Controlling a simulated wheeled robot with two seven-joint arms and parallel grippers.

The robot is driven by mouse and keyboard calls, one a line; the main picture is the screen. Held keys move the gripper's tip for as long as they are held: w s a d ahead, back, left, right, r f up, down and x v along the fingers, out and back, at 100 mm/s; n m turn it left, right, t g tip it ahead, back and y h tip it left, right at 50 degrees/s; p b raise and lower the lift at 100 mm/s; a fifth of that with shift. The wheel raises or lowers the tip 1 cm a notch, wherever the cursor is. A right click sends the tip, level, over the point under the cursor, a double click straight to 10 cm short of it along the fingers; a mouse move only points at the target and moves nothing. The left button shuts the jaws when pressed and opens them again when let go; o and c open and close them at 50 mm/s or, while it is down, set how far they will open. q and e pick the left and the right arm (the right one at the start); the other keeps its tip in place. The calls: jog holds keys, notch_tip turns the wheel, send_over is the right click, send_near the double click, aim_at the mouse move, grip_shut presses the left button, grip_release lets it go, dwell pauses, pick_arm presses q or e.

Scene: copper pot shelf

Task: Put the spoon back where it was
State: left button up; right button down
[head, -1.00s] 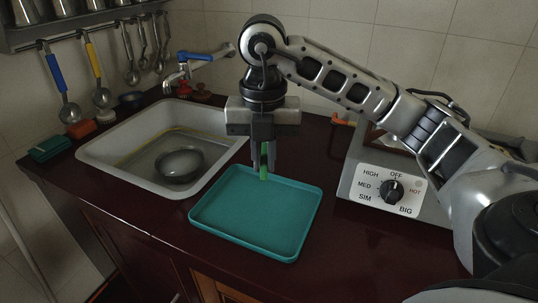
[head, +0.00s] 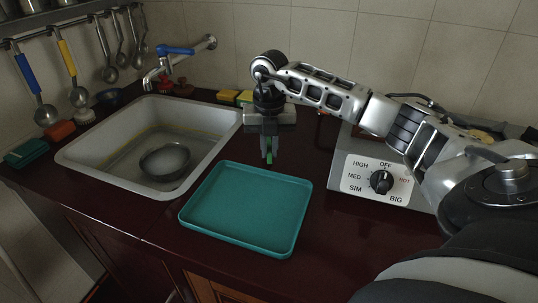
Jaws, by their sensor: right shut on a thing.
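My right gripper (head: 268,157) points down over the counter, just behind the teal tray's back edge. It is shut on a narrow green thing (head: 269,158), of which only a small part shows between the fingers. It could be a spoon's handle, but I cannot tell. Hanging from the wall rail (head: 62,25) at upper left are a blue-handled utensil (head: 27,73), a yellow-handled one (head: 66,57) and several metal ones. My left gripper is not in view.
The teal tray (head: 246,212) is empty. A sink (head: 90,158) with a bowl (head: 165,160) and a faucet (head: 172,66) lies left. A stove with a knob (head: 381,181) stands right. Yellow sponges (head: 229,96) lie behind the gripper. Dark counter is bare around the tray.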

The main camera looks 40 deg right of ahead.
notch_tip(320, 180, down, 3)
jog(key=shift+r, duration=0.1)
jog(key=shift+a, duration=0.1)
jog(key=shift+s+f, duration=0.1)
jog(key=shift+f, duration=0.5)
jog(key=c, duration=1.5)
grip_release()
jog(key=shift+s+f, duration=0.1)
jog(key=shift+a, duration=0.1)
jog(key=r, duration=1.3)
jog(key=shift+w+r+b, duration=0.2)
jog(key=shift+r+b, duration=0.05)
jog(key=shift+b, duration=0.05)
